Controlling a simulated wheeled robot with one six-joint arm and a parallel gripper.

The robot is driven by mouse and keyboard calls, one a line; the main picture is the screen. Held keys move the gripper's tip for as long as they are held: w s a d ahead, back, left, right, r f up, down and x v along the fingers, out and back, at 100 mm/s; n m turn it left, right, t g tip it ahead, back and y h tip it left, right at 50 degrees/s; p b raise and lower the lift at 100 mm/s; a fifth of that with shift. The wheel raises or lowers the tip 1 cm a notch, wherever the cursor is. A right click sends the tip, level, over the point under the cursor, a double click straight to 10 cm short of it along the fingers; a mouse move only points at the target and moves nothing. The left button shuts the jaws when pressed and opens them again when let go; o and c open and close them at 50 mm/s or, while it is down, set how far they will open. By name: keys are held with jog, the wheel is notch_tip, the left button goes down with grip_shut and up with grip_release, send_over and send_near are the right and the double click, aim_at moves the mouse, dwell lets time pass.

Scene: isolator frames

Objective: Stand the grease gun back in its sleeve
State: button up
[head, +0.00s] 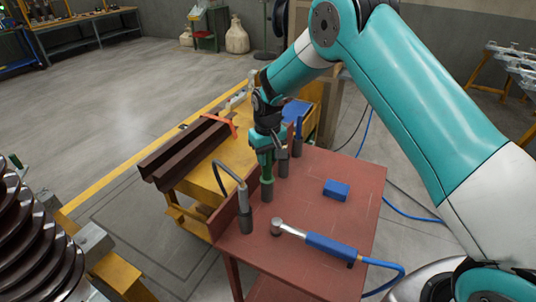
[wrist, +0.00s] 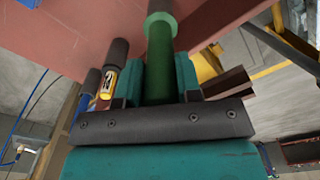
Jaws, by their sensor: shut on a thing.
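My gripper (head: 266,146) points down over the left edge of the red table and is shut on a green cylinder, which I take to be the grease gun (head: 266,166). It stands upright, and a wider green collar shows near its lower end. The wrist view shows the grease gun (wrist: 160,70) between both jaws.
A grey tool with a curved hose (head: 243,194) stands in a nearer sleeve. A blue-handled tool (head: 298,127) stands in a sleeve behind. A blue block (head: 337,190) and a blue-gripped tool (head: 330,245) with a hose lie on the red table (head: 350,222). Brown beams (head: 185,150) lie left.

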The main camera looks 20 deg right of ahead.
dwell(0.3)
jog(key=o, duration=1.1)
jog(key=shift+r+b, duration=1.55)
jog(key=shift+r, duration=7.2)
